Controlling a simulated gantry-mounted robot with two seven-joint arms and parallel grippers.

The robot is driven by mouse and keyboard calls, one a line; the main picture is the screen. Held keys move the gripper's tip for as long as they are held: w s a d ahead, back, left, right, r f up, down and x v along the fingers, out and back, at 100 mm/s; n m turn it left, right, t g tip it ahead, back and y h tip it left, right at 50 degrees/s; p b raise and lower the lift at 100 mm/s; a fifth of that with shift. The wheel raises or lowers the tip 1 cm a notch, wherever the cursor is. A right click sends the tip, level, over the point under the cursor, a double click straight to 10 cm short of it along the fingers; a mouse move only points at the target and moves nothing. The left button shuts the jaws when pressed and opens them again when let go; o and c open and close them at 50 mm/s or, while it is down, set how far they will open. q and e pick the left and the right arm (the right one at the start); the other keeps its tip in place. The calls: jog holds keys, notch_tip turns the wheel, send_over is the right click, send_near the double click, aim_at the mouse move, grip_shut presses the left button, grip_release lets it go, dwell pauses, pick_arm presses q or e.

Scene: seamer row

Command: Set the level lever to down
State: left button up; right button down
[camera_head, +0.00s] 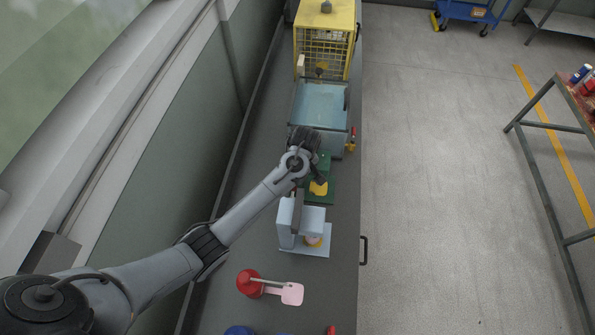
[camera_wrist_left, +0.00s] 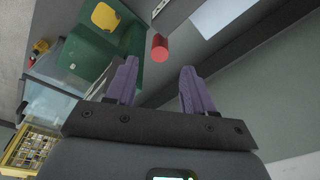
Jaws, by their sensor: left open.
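A red cylindrical knob (camera_wrist_left: 159,47), which may be the level lever's handle, shows in the left wrist view beside a green machine (camera_wrist_left: 90,55) with a yellow pad. Its lever arm is not clear, so I cannot tell its setting. My left gripper (camera_wrist_left: 159,67) is open and empty, its two purple fingers on either side of the line to the knob. The knob appears just beyond the fingertips, apart from them. In the head view my left arm covers part of the green machine (camera_head: 327,193) and hides the knob. My right gripper is not in view.
Beyond the green machine stand a blue-topped tank (camera_head: 321,104) and a yellow cage (camera_head: 324,42). Nearer are a pale blue press (camera_head: 288,228) and a red pot (camera_head: 249,283) beside a pink plate (camera_head: 292,293).

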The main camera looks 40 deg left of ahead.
pick_arm(q)
jog(key=shift+d+r, duration=0.15)
jog(key=shift+r, duration=0.75)
